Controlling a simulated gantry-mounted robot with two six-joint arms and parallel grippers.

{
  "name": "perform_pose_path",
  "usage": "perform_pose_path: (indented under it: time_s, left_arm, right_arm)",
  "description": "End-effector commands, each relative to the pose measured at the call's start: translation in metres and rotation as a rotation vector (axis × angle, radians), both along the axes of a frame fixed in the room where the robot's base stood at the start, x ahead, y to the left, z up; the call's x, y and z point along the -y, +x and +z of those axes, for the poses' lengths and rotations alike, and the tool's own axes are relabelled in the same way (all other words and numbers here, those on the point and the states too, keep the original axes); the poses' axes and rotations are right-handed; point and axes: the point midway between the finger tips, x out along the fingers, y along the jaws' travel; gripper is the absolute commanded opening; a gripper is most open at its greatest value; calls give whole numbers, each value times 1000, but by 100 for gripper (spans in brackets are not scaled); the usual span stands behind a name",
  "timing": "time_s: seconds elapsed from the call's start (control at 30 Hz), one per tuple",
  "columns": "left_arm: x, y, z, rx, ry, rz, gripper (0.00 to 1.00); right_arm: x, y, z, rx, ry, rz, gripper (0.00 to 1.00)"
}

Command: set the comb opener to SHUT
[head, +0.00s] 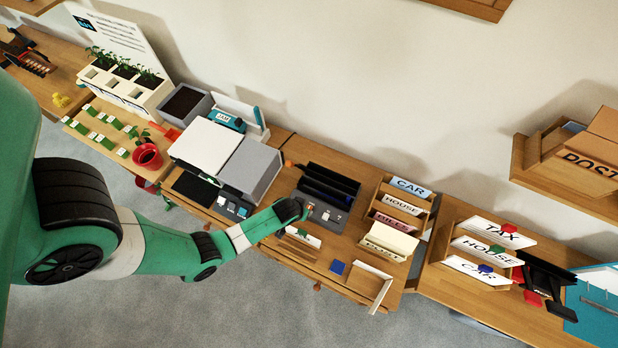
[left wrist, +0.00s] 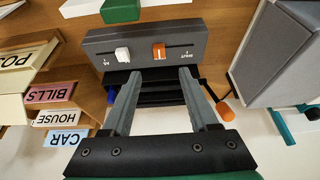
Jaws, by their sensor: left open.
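The comb opener is a dark grey machine (head: 332,183) on the desk. In the left wrist view its front panel (left wrist: 205,35) shows upside down. In the head view the left gripper (head: 304,208) is over the panel's left side. Whether it touches the knob, I cannot tell.
A crank with an orange ball (left wrist: 224,111) sticks out beside the machine. A grey box (left wrist: 276,45) stands close on that side. The file rack (head: 408,205) with CAR, HOUSE and BILLS cards is on the other side. A blue pad (head: 338,267) lies in front.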

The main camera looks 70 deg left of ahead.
Motion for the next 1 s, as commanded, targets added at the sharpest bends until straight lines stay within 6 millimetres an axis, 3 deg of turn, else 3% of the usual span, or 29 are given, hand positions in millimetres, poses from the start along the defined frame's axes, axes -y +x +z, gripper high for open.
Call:
perform_pose_path:
  time_s: [0.2,0.43,0.6,0.93,1.0]
  left_arm:
    - [-10,11,-45,2,0,1,60]
    - [-22,23,-84,2,1,0,60]
    - [-28,29,-100,1,1,0,60]
    - [-30,31,-101,2,1,0,60]
    - [-29,31,-101,2,1,0,49]
  right_arm:
    - [0,0,-48,0,0,0,50]
    - [0,0,-90,0,0,0,50]
    - [0,0,-102,0,0,0,50]
    - [0,0,-102,0,0,0,50]
    - [0,0,-102,0,0,0,50]
